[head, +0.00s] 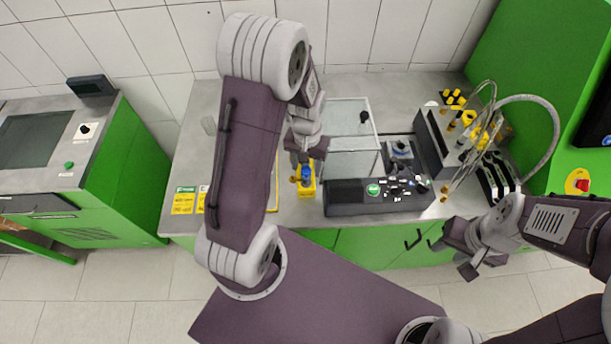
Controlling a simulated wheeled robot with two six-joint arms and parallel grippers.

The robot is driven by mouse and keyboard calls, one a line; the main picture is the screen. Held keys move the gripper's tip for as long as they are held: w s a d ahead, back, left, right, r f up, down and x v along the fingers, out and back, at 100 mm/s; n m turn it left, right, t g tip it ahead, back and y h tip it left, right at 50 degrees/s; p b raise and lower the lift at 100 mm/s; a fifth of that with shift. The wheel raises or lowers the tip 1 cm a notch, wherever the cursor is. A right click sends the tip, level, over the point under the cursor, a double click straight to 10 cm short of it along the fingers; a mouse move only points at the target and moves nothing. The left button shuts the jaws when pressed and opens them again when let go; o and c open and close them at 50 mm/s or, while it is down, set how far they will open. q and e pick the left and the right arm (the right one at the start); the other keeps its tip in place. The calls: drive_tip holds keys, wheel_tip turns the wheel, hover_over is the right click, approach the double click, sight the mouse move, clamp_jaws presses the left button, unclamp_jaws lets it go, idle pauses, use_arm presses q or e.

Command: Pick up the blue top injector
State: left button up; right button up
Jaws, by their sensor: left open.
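The blue top injector (306,173) stands in a yellow holder (307,190) on the grey worktop, left of the black control box. Only its blue top shows clearly; its lower part is hidden in or behind the holder. My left gripper (302,161) points down right at the blue top, open. I cannot tell whether its fingers touch the injector or are around it. My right gripper (453,259) hangs apart at the lower right, in front of the bench, with its fingers spread and nothing between them.
A black control box (378,197) with a green button stands right of the holder. A clear-walled case (350,140) is behind it. A rack with hoses and yellow parts (450,135) is at the right. Yellow labels (183,201) lie at the left front edge of the worktop.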

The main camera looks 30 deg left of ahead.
sight(306, 181)
use_arm(q)
wheel_tip(306, 181, down, 2)
drive_tip(key=shift+a+f, duration=0.1)
drive_tip(key=shift+f, duration=0.15)
drive_tip(key=shift+w+f, duration=0.1)
drive_tip(key=shift+f, duration=0.1)
drive_tip(key=shift+r, duration=0.1)
drive_tip(key=c, duration=1.2)
clamp_jaws()
